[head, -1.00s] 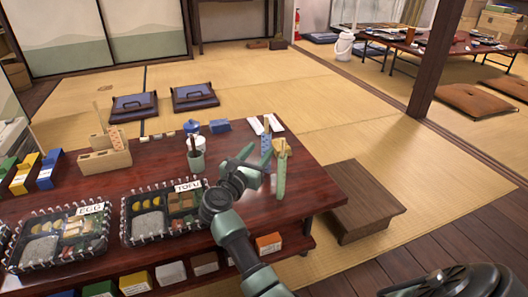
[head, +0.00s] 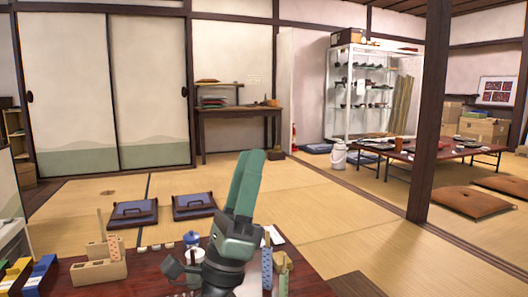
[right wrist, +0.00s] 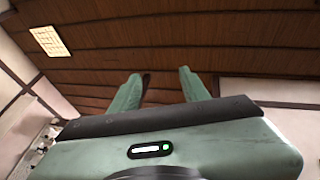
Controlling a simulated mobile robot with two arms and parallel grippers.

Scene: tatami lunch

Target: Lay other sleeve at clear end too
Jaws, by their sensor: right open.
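My right gripper (head: 250,165) is raised in the middle of the head view with its fingers pointing up. It holds nothing. In the right wrist view its two fingers (right wrist: 162,82) stand apart against the ceiling. Below and behind it, a blue patterned sleeve-like piece (head: 267,268) and a tan and green one (head: 282,270) stand upright at the right part of the dark red table (head: 145,277). White paper (head: 276,235) lies behind them, partly hidden. A patterned piece (head: 114,247) stands in the wooden block holder (head: 98,272). My left gripper is not in view.
A blue and white lidded pot (head: 192,240) stands near the table's back edge. Yellow (head: 15,273) and blue (head: 41,273) boxes are at the left. Blue cushions (head: 133,213) lie on the tatami behind. A dark post (head: 430,120) stands at the right.

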